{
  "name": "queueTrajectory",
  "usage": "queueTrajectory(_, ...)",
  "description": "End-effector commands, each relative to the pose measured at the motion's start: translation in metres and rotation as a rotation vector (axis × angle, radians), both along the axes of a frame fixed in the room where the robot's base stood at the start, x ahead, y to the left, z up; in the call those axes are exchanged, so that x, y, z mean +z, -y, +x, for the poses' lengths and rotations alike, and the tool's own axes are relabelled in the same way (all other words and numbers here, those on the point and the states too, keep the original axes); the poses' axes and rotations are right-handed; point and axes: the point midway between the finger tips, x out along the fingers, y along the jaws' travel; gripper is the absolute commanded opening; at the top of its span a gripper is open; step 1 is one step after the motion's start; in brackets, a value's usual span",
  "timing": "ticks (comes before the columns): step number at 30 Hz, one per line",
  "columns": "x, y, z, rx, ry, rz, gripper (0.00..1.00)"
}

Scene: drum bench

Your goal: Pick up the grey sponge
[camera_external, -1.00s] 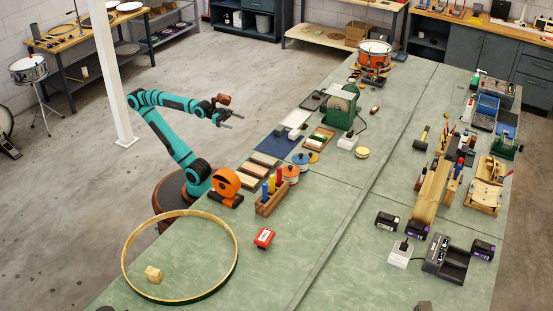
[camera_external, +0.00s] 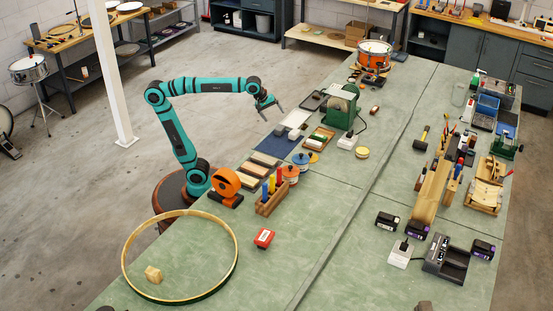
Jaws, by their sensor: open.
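A blue mat (camera_external: 272,146) lies near the left edge of the green bench. A pale grey-white block (camera_external: 297,118) is at its far end, with a smaller greyish block (camera_external: 294,134) just in front of it. Either may be the grey sponge; at this size I cannot tell which. My gripper (camera_external: 270,111) is open and empty, its fingers pointing down. It is above and to the left of the two blocks, apart from them.
A dark tray (camera_external: 313,100) and a green machine (camera_external: 341,106) stand beyond the blocks. A wooden tray (camera_external: 319,139) is to their right. Flat wooden blocks (camera_external: 254,169), lidded pots (camera_external: 291,173) and an orange round device (camera_external: 226,185) are nearer.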

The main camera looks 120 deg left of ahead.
Motion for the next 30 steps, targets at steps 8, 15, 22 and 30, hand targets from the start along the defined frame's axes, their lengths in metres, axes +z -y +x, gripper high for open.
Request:
queueTrajectory(8,-0.015,-0.086,-0.012,0.598,-0.151,-0.309,0.91)
queueTrajectory(15,-0.022,-0.132,-0.029,0.983,-0.246,-0.452,0.91)
queueTrajectory(22,-0.030,-0.142,-0.035,1.079,-0.271,-0.480,0.91)
queueTrajectory(30,-0.075,-0.141,-0.035,1.076,-0.270,-0.479,0.91)
